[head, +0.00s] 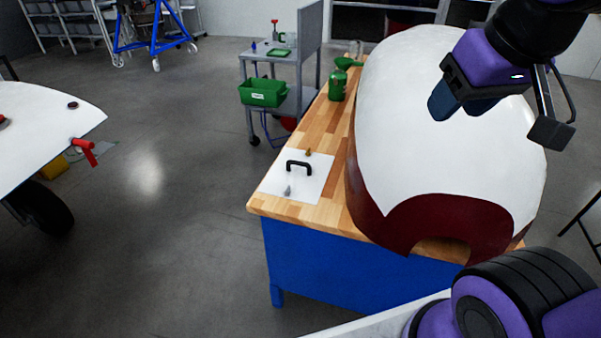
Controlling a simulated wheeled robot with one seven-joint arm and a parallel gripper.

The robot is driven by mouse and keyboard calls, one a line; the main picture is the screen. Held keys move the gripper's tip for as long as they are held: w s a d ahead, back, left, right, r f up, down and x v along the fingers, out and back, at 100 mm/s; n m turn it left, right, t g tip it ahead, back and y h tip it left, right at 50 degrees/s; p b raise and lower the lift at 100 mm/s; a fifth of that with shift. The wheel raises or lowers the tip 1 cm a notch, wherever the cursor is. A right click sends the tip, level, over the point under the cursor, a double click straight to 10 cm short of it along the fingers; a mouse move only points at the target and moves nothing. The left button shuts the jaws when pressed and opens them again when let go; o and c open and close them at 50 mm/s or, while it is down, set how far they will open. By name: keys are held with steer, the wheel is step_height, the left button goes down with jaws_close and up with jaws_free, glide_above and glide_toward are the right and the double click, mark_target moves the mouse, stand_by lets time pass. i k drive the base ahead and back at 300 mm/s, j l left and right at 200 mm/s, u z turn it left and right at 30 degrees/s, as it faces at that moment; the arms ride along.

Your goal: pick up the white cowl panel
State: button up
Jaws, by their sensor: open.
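My gripper (497,120) is at the upper right, over the large white and maroon cowl (441,130). It is open and holds nothing I can see. It is well to the right of the panel and apart from it.
The large cowl fills most of the bench's right side, beside the panel. A green can (338,86) stands behind the panel. A grey cart (279,70) with a green bin (262,92) stands behind the bench.

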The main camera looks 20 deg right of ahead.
mark_target(307, 175)
steer(key=i+j+z, duration=0.1)
steer(key=z, duration=0.4)
steer(key=i+j+z, duration=0.15)
steer(key=j+z, duration=0.15)
steer(key=j, duration=0.5)
steer(key=i+j+z, duration=0.1)
steer(key=j+z, duration=0.2)
steer(key=j, duration=1.45)
steer(key=i+j+z, duration=0.1)
steer(key=j, duration=0.85)
